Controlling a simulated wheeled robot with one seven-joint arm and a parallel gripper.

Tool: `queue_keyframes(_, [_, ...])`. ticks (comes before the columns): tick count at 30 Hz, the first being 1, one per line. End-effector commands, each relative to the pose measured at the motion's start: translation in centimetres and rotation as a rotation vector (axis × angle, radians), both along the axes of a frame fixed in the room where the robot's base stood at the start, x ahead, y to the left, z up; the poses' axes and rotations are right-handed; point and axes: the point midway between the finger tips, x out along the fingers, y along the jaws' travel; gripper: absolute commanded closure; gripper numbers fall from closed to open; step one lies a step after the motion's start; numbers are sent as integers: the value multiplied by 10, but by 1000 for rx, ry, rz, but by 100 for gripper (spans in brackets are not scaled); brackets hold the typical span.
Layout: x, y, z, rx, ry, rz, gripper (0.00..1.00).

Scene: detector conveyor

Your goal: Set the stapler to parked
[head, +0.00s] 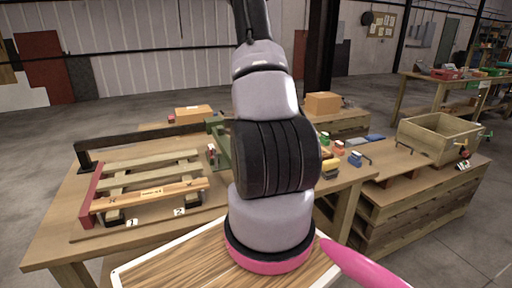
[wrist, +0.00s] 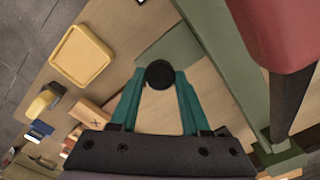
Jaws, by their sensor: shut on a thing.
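My gripper (wrist: 158,80) shows in the wrist view, its teal fingers closed on either side of a round black knob (wrist: 160,74). A green metal frame (wrist: 218,52), which looks like part of the stapler, runs beside the fingers on the right. A large red part (wrist: 275,32) lies further right with a dark bar under it. In the head view, the green frame (head: 222,148) stands at the right end of a long black bar (head: 140,137) over a slatted wooden pallet (head: 150,180). My arm hides the gripper and knob there. The stapler's setting cannot be read.
The pallet lies on a wooden workbench (head: 60,228) with number tags at its front. Small coloured items (head: 355,158) and a cardboard box (head: 323,103) are to the right, beyond them a wooden crate (head: 440,137). A yellow tray (wrist: 82,55) shows in the wrist view.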

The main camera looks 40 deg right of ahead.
Motion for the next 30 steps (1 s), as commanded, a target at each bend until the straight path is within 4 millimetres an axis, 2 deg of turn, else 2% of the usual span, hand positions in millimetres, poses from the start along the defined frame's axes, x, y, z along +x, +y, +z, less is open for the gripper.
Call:
queue_keyframes(1, [-2, -7, 1, -10, -2, -4, 100])
queue_keyframes(2, [-2, -7, 1, -12, -2, -4, 50])
queue_keyframes(3, [-2, -7, 1, -11, -1, -5, 34])
queue_keyframes(4, [-2, -7, 1, -11, -1, -5, 23])
queue_keyframes(13, [-1, -4, 1, -6, -1, -3, 23])
queue_keyframes(17, [0, -4, 9, -8, -3, -1, 23])
queue_keyframes(30, [0, -5, 90, -9, -5, -3, 23])
